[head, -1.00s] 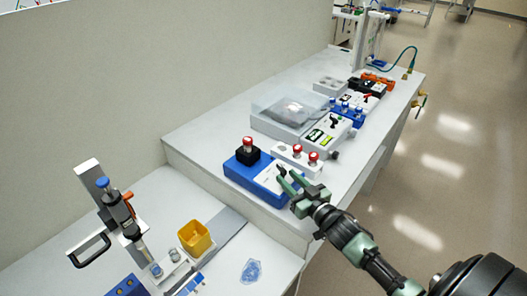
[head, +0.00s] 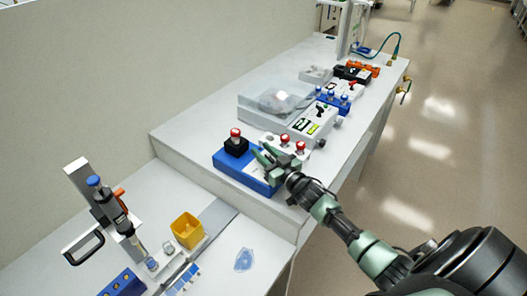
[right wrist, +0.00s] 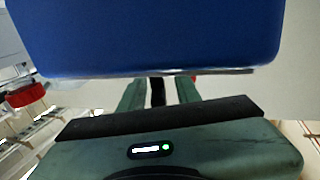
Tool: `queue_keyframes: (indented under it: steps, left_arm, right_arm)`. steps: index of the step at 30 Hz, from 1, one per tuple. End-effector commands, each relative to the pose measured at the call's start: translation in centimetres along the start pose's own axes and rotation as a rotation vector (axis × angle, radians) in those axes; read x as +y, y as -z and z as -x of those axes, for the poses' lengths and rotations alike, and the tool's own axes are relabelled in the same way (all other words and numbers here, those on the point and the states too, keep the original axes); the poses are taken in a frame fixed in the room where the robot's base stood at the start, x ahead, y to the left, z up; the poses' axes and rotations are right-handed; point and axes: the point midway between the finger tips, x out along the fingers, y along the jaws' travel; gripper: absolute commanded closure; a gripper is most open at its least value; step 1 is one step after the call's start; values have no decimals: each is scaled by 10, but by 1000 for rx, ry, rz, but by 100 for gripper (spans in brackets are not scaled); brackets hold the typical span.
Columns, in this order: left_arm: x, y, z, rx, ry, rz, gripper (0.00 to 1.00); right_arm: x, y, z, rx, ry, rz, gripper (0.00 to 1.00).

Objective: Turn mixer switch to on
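The mixer (head: 228,168) is a blue box with a black top holding a red-capped vial (head: 235,135), on the raised white bench. In the right wrist view its blue body (right wrist: 160,35) fills the top. My right gripper (head: 264,153) is over the mixer's right end, its green fingers spread apart. In the right wrist view the gripper (right wrist: 158,90) has a gap between its fingers with something dark in it, and the blue body hides the fingertips. The switch cannot be made out, and contact cannot be told. My left gripper is not in view.
A white rack (head: 270,139) with red-capped vials stands close behind the gripper. Beyond it are a balance with a clear cover (head: 275,101) and more devices. On the lower bench are a pipette stand (head: 84,185), a yellow box (head: 187,230) and a clear blue item (head: 244,260).

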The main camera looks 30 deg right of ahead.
Motion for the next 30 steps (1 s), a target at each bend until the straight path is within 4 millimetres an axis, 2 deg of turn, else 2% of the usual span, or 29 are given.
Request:
queue_keyframes:
  steps: [2,6,14,20,30]
  left_arm:
    - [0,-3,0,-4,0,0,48]
    - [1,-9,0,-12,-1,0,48]
    - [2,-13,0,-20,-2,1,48]
    - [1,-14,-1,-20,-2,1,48]
    - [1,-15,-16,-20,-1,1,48]
  right_arm:
    - [0,0,0,0,0,0,67]
    - [0,0,0,0,0,0,100]
    - [-1,1,0,4,-18,-2,100]
    - [2,2,-1,11,-138,-11,100]
    - [11,3,0,14,-345,-6,100]
